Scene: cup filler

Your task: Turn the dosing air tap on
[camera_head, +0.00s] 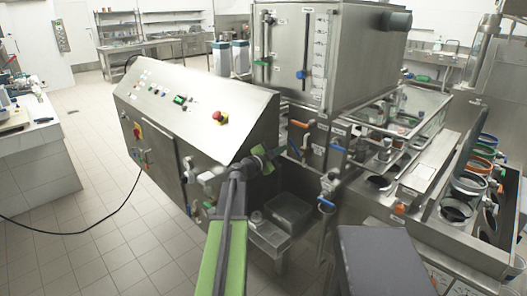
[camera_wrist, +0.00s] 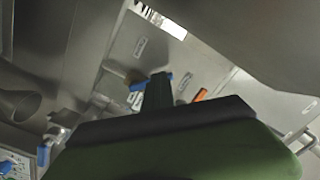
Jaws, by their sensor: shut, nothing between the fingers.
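My gripper (camera_head: 272,156) is shut and empty in the head view, in front of the filler's front side, right of the sloped control panel. In the wrist view its dark fingertips (camera_wrist: 158,82) point at a blue handle (camera_wrist: 138,85), which shows just left of them; whether they touch cannot be told. In the head view several taps sit near my gripper: one with an orange handle (camera_head: 300,117) and one with a blue handle (camera_head: 326,203) lower right. The labels are too small to read, so which is the dosing air tap cannot be told.
The steel control cabinet (camera_head: 200,98) with a red emergency button stands left of my gripper. A steel hopper (camera_head: 345,50) rises above right. An orange handle (camera_wrist: 200,95) lies right of the fingertips in the wrist view. A steel tray (camera_head: 288,212) is below. Open floor lies left.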

